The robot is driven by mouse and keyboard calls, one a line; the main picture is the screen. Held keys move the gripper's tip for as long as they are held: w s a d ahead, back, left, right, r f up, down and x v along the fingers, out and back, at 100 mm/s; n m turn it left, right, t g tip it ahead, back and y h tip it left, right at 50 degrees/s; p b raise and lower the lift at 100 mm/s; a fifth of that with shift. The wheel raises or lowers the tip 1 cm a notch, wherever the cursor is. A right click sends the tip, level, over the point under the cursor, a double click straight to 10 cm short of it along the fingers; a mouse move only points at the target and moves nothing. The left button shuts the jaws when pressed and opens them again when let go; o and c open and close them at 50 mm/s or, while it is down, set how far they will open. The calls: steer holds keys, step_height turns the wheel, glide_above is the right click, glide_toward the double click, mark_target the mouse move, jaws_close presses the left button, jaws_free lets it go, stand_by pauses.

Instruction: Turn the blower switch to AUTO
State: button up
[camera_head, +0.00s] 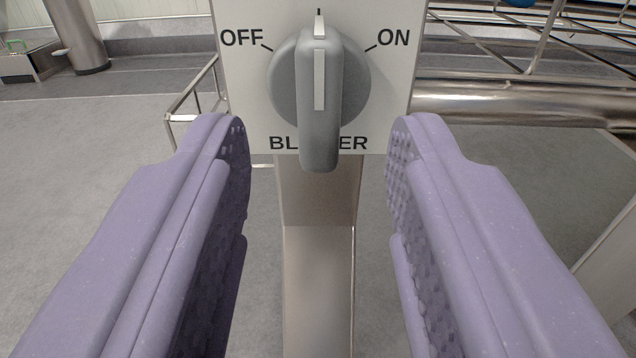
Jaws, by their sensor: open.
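The blower switch is a grey rotary knob (319,90) on a light panel (240,90). OFF is printed at its upper left, ON at its upper right, and BLOWER below, partly hidden by the knob. The knob's white line stands upright, in line with a mark at the top between OFF and ON. No AUTO label shows; the panel above that mark is out of frame. My gripper (318,145) is open, with one purple finger on each side of the knob's lower part. Clear gaps show on both sides, and the gripper holds nothing.
A metal post (318,270) carries the panel. A wire rack with a thick metal tube (510,103) is at the right, behind the panel. A thin metal frame (190,100) is at the left. Grey floor (90,160) is open at the left.

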steer(key=s+p, duration=0.1)
steer(key=s, duration=0.4)
